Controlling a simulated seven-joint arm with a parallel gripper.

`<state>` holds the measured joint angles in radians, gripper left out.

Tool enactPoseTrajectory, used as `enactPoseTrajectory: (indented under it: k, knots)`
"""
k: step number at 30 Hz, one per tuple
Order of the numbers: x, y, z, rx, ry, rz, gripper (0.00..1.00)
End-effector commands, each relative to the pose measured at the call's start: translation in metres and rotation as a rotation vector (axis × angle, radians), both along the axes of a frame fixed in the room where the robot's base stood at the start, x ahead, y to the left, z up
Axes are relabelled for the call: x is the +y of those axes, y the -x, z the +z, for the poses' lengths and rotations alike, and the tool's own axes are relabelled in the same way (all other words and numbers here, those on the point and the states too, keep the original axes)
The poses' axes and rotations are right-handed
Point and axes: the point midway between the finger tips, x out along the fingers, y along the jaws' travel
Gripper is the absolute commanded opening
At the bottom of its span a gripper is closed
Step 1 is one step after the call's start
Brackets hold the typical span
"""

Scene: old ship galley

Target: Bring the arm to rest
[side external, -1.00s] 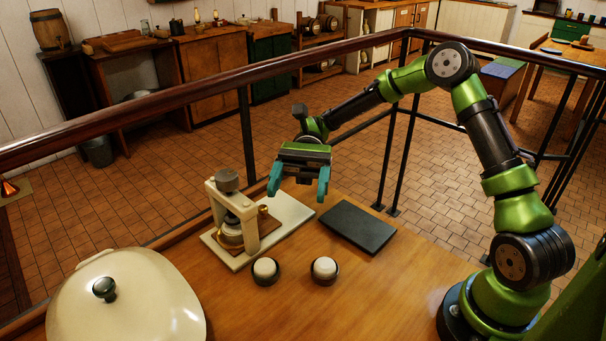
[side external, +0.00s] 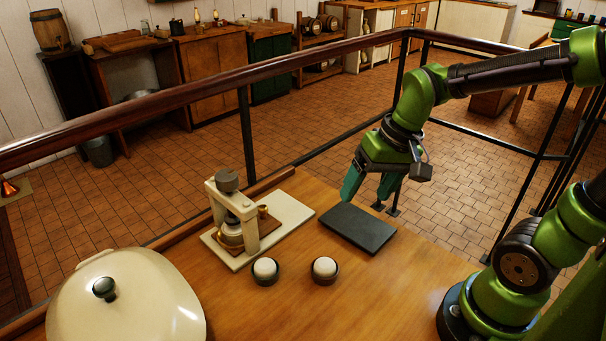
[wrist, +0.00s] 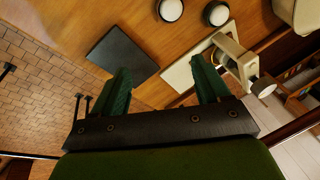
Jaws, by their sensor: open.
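My gripper (side external: 372,190) has teal fingers and is open and empty. In the side view it hangs above the far edge of a dark flat slab (side external: 357,228) that lies on the wooden table. In the wrist view the two fingers (wrist: 164,82) are spread apart with nothing between them. The slab (wrist: 122,62) shows just beyond the left finger there, and a press on a pale base lies beyond the right finger.
The cream press (side external: 232,218) stands on its pale board left of the slab. Two small dark cups with white tops (side external: 266,270) (side external: 324,269) stand in front. A large cream lidded pot (side external: 125,305) is at the front left. A railing (side external: 250,72) runs behind the table.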

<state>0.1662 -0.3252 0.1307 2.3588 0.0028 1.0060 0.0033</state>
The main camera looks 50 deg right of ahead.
Motion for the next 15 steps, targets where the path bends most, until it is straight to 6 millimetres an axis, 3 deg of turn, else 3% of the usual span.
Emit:
enactPoseTrajectory:
  k: [6,15]
  knots:
    - [-0.005,0.024,0.039,-0.276,0.041,0.04,0.76]
    - [0.004,0.035,0.061,-0.382,0.021,0.071,0.76]
